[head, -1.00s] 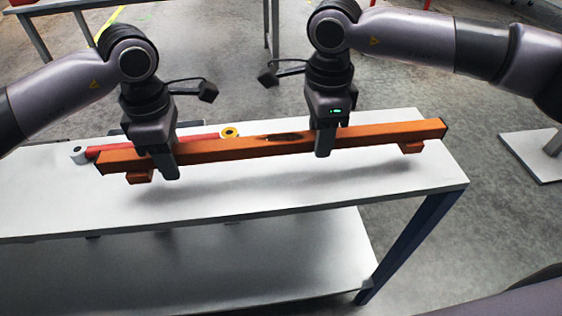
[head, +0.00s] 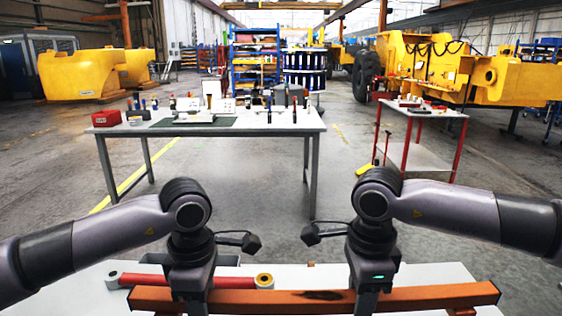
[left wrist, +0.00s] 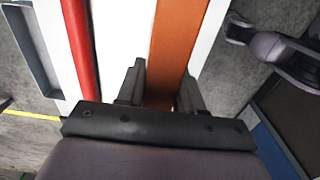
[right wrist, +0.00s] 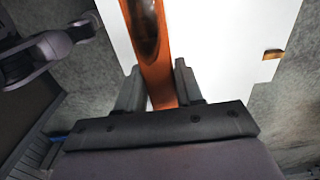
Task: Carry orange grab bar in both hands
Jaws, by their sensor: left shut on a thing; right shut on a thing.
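The orange grab bar (head: 430,297) lies crosswise at the bottom of the head view, with a dark worn patch near its middle. My left gripper (head: 190,304) is shut on it left of the patch, and my right gripper (head: 366,302) is shut on it right of the patch. The bar also runs between the fingers in the left wrist view (left wrist: 172,45) and the right wrist view (right wrist: 150,50). The lower side of the bar is mostly cut off in the head view, so its height above the white table (head: 440,272) cannot be told.
A red rod (head: 220,283) with round ends lies on the white table behind the bar. A grey tray (left wrist: 32,55) is near it. Beyond stand a workbench with tools (head: 280,125), a red-legged cart (head: 440,112) and yellow castings (head: 75,75). Open floor lies between.

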